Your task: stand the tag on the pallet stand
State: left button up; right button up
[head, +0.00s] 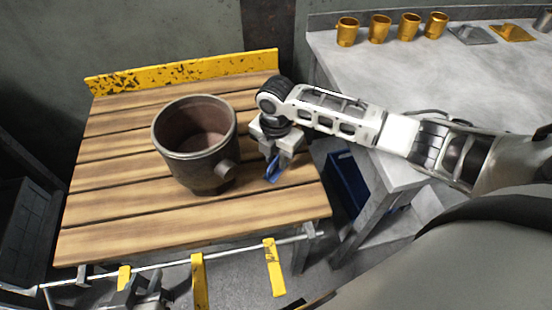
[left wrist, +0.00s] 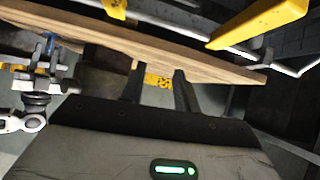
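The blue tag (head: 273,168) is between the fingers of my right gripper (head: 279,156), which is shut on it. The tag points down at a tilt over the right part of the wooden pallet stand (head: 120,225), just right of a large pot. I cannot tell whether its lower end touches the slats. In the left wrist view the tag (left wrist: 51,41) and right gripper show small at the left, near the pallet stand's edge (left wrist: 215,66). My left gripper (head: 148,290) is low at the front edge of the stand. Its fingers (left wrist: 158,88) are apart and empty.
A brown round pot (head: 195,150) with a side stub stands mid-pallet. A yellow board (head: 185,70) lines the back edge. Yellow brackets (head: 273,268) and a rail line the front. A grey table (head: 400,75) with several gold cups is at right, a blue bin (head: 346,185) below.

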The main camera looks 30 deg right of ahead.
aim_at(276, 158)
notch_tip(276, 158, up, 11)
jog(key=shift+f+p, duration=0.2)
jog(key=shift+p, duration=0.25)
jog(key=shift+a, duration=0.1)
jog(key=s+a+f+m+t+y, duration=0.25)
jog(key=s+a+f+m, duration=0.25)
jog(key=s+a+m, duration=0.5)
jog(key=s+d+m+t+h, duration=0.1)
jog(key=s+d+m+h, duration=0.1)
jog(key=s+d+m, duration=0.85)
jog(key=w+a+f+t+y, duration=0.1)
jog(key=a+t, duration=0.1)
jog(key=w+a+f+t, duration=0.2)
jog(key=w+a+f+m+t+y, duration=0.1)
jog(key=w+a+f+t, duration=0.1)
jog(key=a+t, duration=0.1)
jog(key=shift+w+f+y, duration=0.2)
jog(key=shift+y, duration=0.15)
